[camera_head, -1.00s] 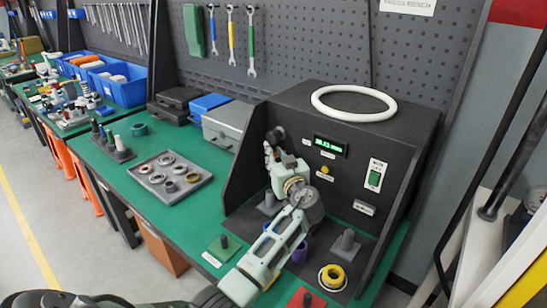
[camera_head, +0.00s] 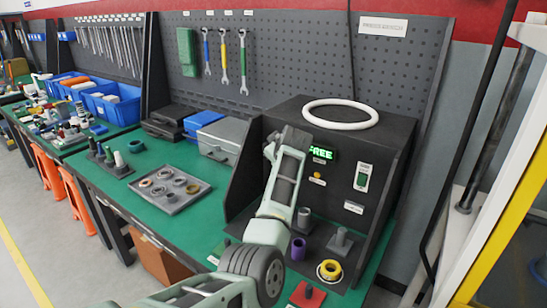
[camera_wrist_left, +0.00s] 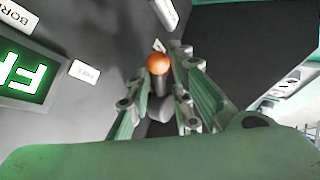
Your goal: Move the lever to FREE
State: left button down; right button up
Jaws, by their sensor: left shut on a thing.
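The dark test bench unit (camera_head: 392,150) stands on the green table and its display (camera_head: 321,153) reads FREE in green. In the left wrist view part of the same display (camera_wrist_left: 24,76) shows at the left. The lever's orange ball knob (camera_wrist_left: 158,63) sits on a dark stem between the fingers of my left gripper (camera_wrist_left: 160,82), which is shut on it. My right gripper is not in view.
Posts stand at the unit's foot, with a purple ring (camera_head: 298,249) and a yellow ring (camera_head: 330,270). A white ring (camera_head: 340,126) lies on top. A grey tray (camera_head: 177,206) of rings and a grey case (camera_head: 222,135) stand to the left.

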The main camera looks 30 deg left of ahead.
pick_arm(q)
notch_tip(320, 180, up, 4)
jog(key=h+p, duration=0.1)
jog(key=p, duration=0.1)
jog(key=n+h+p, duration=0.1)
jog(key=h+p, duration=0.2)
jog(key=p, duration=0.2)
jog(key=shift+w+d+f+n+g+h, duration=0.1)
jog(key=shift+w+f+n+g+h, duration=0.05)
jog(key=shift+f+n+g+h, duration=0.2)
jog(key=shift+r+n+g+h+p, duration=0.25)
jog(key=shift+r+n+h+p, duration=0.15)
jog(key=shift+h+p, duration=0.7)
jog(key=shift+a+r, duration=0.1)
jog(key=shift+a, duration=0.1)
jog(key=c, duration=1.8)
grip_release()
jog(key=shift+d, duration=0.1)
jog(key=shift+f, duration=0.25)
jog(key=v, duration=1.2)
